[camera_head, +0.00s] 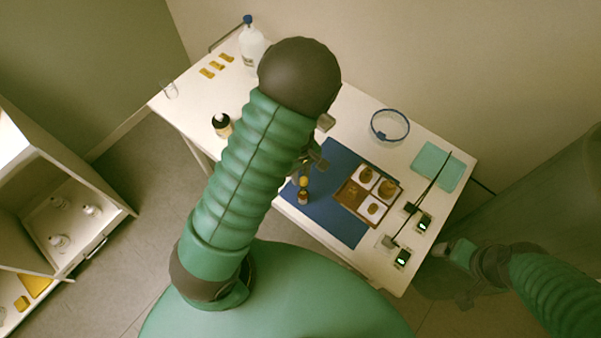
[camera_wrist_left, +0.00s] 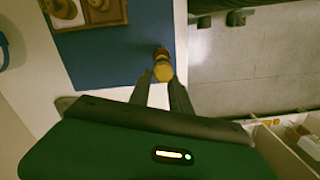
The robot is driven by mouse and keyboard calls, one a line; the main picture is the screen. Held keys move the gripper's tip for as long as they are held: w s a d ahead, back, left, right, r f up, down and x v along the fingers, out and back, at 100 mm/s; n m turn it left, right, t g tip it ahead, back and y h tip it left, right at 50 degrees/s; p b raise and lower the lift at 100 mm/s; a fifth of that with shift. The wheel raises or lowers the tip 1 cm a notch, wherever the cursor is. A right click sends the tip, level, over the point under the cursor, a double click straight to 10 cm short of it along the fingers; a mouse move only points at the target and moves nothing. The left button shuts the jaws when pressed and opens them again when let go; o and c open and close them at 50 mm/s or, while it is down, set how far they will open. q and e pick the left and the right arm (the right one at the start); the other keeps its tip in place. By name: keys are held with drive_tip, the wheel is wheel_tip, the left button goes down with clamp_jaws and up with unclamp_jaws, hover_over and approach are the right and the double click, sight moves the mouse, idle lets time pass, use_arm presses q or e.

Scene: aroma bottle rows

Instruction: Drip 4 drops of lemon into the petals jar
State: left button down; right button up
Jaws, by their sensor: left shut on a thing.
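My left gripper (camera_head: 305,180) is shut on a small amber bottle with a yellow cap (camera_head: 303,197), over the front part of a blue mat (camera_head: 342,231). In the left wrist view the bottle (camera_wrist_left: 163,70) is between the fingertips near the mat's edge; I cannot tell if it touches the mat. Its label is not readable. A brown tray (camera_head: 350,208) on the mat has white squares with round brown things on them. I cannot tell which is the petals jar. My right gripper (camera_head: 458,252) is off the table's right end, its jaws unclear.
A clear bowl with a blue rim (camera_head: 390,125) and a teal pad (camera_head: 437,166) are at the back right. Small devices with green displays (camera_head: 424,222) stand at the right end. A dark-capped bottle (camera_head: 222,125), a glass (camera_head: 169,89) and a large white bottle (camera_head: 251,48) stand left.

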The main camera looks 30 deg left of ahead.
use_arm(q)
drive_tip(key=shift+d+f+b, duration=0.1)
drive_tip(key=shift+f+b, duration=1.55)
drive_tip(key=shift+f, duration=0.55)
drive_tip(key=c, duration=1.9)
unclamp_jaws()
wheel_tip(320, 180, up, 9)
drive_tip(key=p, duration=0.8)
drive_tip(key=shift+f, duration=0.15)
